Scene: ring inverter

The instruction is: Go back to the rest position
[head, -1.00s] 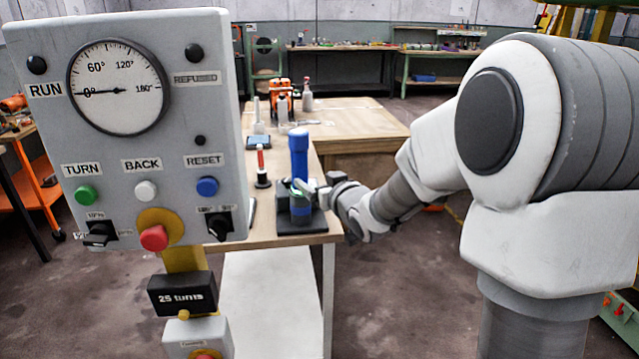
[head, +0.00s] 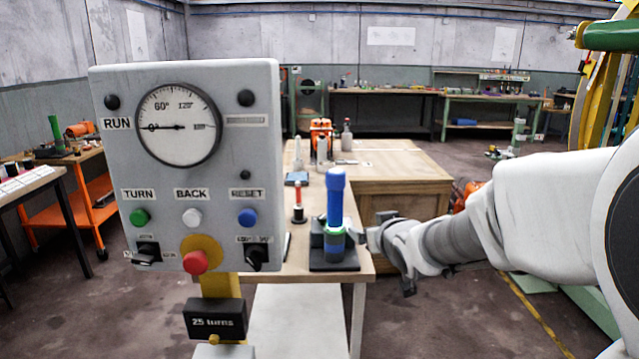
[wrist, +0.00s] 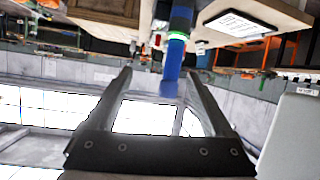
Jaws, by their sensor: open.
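My gripper (head: 386,240) is to the right of the blue cylinder (head: 336,205), which stands upright on a black base (head: 334,260) at the near end of the wooden table. In the wrist view my gripper (wrist: 158,78) has its two fingers spread wide with nothing held. The blue cylinder also shows in the wrist view (wrist: 173,62), upside down, beyond the fingertips and in line with the gap. In the head view the gripper's fingertips are small and seem close to the cylinder's lower part; I cannot tell whether they touch it.
A grey control panel (head: 255,165) with a dial reading near 0° stands at the left in front of the table. A thin red-topped peg (head: 298,205) stands on the wooden table (head: 395,182) behind the cylinder. Open floor lies right of the table, under my arm.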

